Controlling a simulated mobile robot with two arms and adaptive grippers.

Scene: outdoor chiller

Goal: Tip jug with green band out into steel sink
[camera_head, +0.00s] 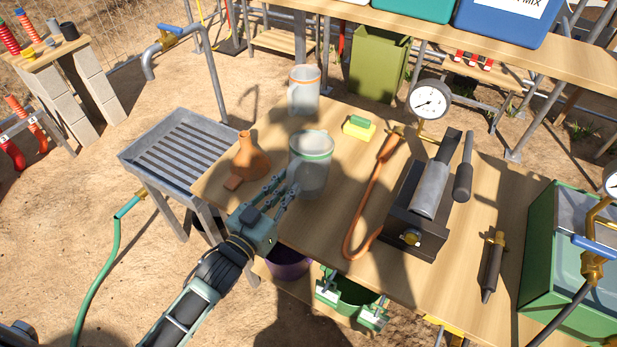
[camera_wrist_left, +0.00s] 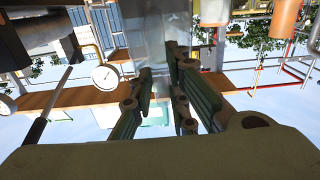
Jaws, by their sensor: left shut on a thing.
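The jug with the green band (camera_head: 312,167) is a translucent grey-white vessel. It is upright over the left part of the wooden table; I cannot tell whether its base touches the top. My left gripper (camera_head: 286,188) is shut on its near left side, and the jug also shows between the fingers in the left wrist view (camera_wrist_left: 146,35). Any contents are unclear. The steel sink (camera_head: 130,157), with a slatted bottom, stands left of the table, apart from the jug.
A brown flask (camera_head: 247,158) stands between the jug and the sink. A jug with an orange band (camera_head: 303,92) stands behind. A tap (camera_head: 168,42) hangs over the sink's back. A yellow-green sponge (camera_head: 358,128), an orange hose (camera_head: 362,205) and a gauge pump (camera_head: 425,200) lie right.

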